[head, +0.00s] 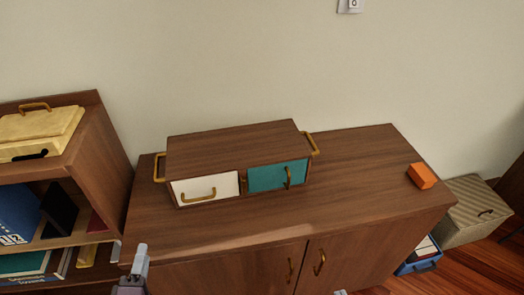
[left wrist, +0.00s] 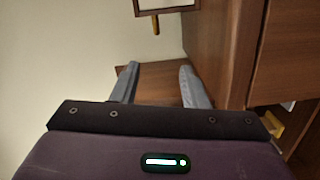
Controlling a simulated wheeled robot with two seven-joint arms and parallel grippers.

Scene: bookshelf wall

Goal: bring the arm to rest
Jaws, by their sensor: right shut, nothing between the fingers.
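My left gripper (head: 138,262) is at the lower left of the head view, in front of the cabinet's left end. In the left wrist view its two fingers (left wrist: 160,82) stand apart with nothing between them. Only a small grey tip of my right gripper (head: 340,292) shows at the bottom edge of the head view, in front of the cabinet doors. It is shut and holds nothing. Most of both arms is out of view.
A wooden cabinet (head: 345,190) bears a small box with a white drawer (head: 205,188) and a teal drawer (head: 270,177). An orange block (head: 421,176) lies at its right end. A bookshelf (head: 105,150) stands at left. A woven box (head: 470,205) is on the floor at right.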

